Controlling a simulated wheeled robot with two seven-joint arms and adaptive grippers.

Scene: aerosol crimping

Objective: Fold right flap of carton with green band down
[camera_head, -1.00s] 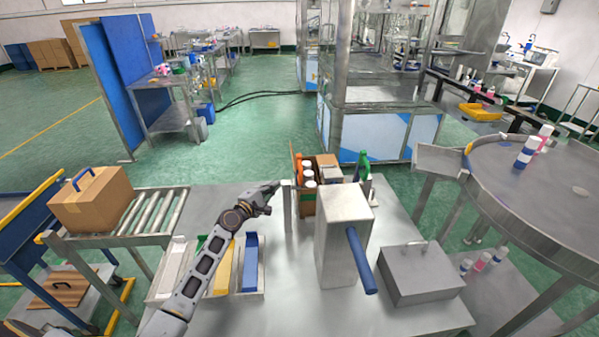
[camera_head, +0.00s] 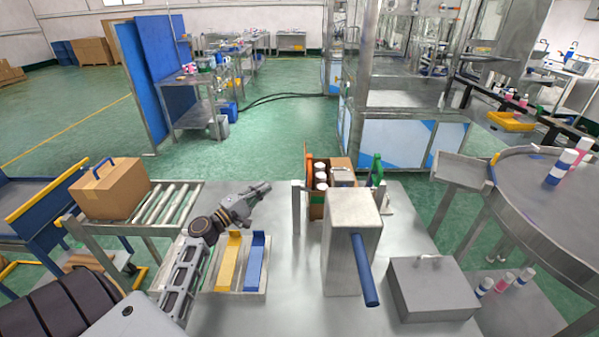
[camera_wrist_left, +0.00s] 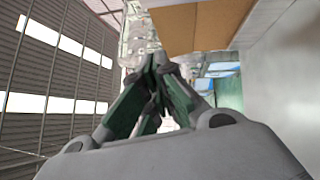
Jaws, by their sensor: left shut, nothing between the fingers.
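An open carton (camera_head: 317,212) stands at the back of the steel table, behind a grey steel box with a blue lever. White-capped bottles (camera_head: 320,174) and an orange one show inside it. One brown flap stands up at its left. My right gripper is out of view.
The grey steel box (camera_head: 350,235) with its blue lever (camera_head: 364,270) stands in front of the carton. A thin steel post (camera_head: 296,208) stands left of it. A green bottle (camera_head: 376,170) is at its right. A closed carton (camera_head: 110,190) sits on rollers at left.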

